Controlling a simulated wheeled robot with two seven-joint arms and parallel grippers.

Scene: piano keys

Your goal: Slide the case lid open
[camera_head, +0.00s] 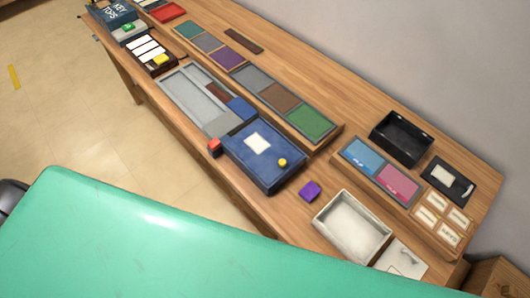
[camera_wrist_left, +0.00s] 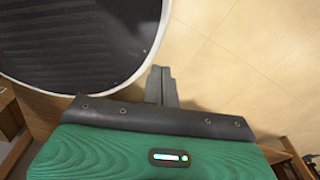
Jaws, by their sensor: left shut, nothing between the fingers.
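A blue case (camera_head: 262,165) sits on the wooden bench in the head view. Its flat blue top carries a white label (camera_head: 257,143) and a small yellow knob (camera_head: 283,162). The top looks closed over the case; no gap shows. In the left wrist view my left gripper (camera_wrist_left: 161,84) is shut and empty, with bare floor beyond its fingers. It does not show in the head view, and the case does not show in the wrist view. My right gripper is in neither view.
Colored panels (camera_head: 309,121) and a black tray (camera_head: 402,137) stand behind. Bare wood surrounds the purple block.

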